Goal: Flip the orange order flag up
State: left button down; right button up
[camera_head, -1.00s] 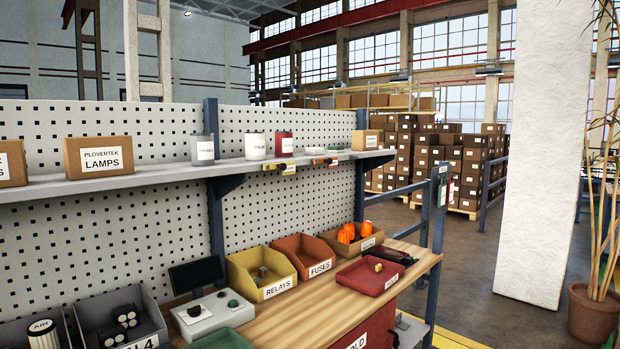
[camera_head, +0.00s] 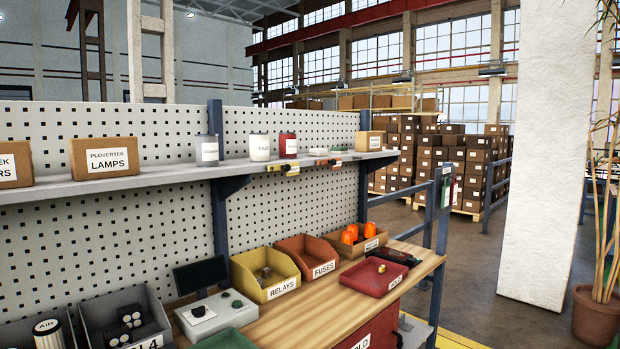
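On the front edge of the shelf (camera_head: 210,171) sit two small flag-like fittings. One is yellow with a dark part (camera_head: 290,169). The other, to its right, looks orange with a dark part (camera_head: 328,162). Both lie low along the shelf edge. They are too small to tell exactly how the orange one is turned. Neither of my grippers is in view.
The shelf carries a lamps carton (camera_head: 105,158), a white can (camera_head: 260,147) and a red can (camera_head: 288,145). Below, the wooden bench (camera_head: 320,310) holds a yellow relays bin (camera_head: 279,290), a fuses bin (camera_head: 323,268) and a red tray (camera_head: 372,281). Open floor lies to the right.

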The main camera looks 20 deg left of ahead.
aim_at(333, 164)
jog(key=z, duration=0.05)
jog(key=i, duration=1)
jog(key=u, duration=0.1)
